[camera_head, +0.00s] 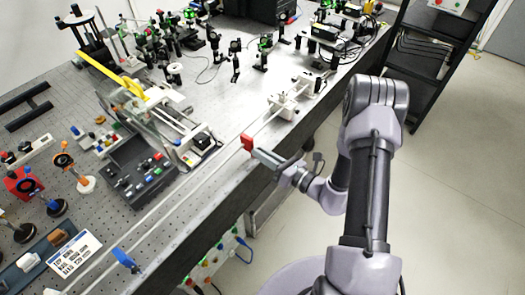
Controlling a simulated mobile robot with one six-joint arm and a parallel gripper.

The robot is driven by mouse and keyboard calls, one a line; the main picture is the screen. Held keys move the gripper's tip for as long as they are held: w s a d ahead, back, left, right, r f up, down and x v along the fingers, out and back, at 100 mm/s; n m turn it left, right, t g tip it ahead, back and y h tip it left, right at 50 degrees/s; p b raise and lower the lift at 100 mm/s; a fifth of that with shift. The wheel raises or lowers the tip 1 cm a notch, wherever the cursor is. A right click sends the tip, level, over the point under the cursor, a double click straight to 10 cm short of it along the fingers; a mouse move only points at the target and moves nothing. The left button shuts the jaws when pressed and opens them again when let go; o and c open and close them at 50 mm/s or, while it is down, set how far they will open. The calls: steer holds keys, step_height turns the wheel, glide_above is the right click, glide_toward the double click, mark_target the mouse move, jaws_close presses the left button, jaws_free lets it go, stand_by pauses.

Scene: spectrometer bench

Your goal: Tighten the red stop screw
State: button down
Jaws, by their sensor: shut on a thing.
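The red stop screw (247,142) shows as a small red block at the long pale rail (190,191), near the bench's front edge. My gripper (256,151) reaches in from the right and is shut on the red stop screw. The fingers hide part of it, and its thread is too small to make out. My arm comes up from the lower right.
A blue piece (123,257) sits along the same rail at lower left. A white carriage (284,108) stands on the rail further up. A black control box (140,180) and a yellow-handled device (132,87) stand left. Open floor (455,190) lies right.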

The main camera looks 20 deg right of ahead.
steer(key=shift+f+m+p, duration=0.15)
steer(key=shift+m+p, duration=2.55)
steer(key=shift+m, duration=5.2)
steer(key=c, duration=1.4)
jaws_free()
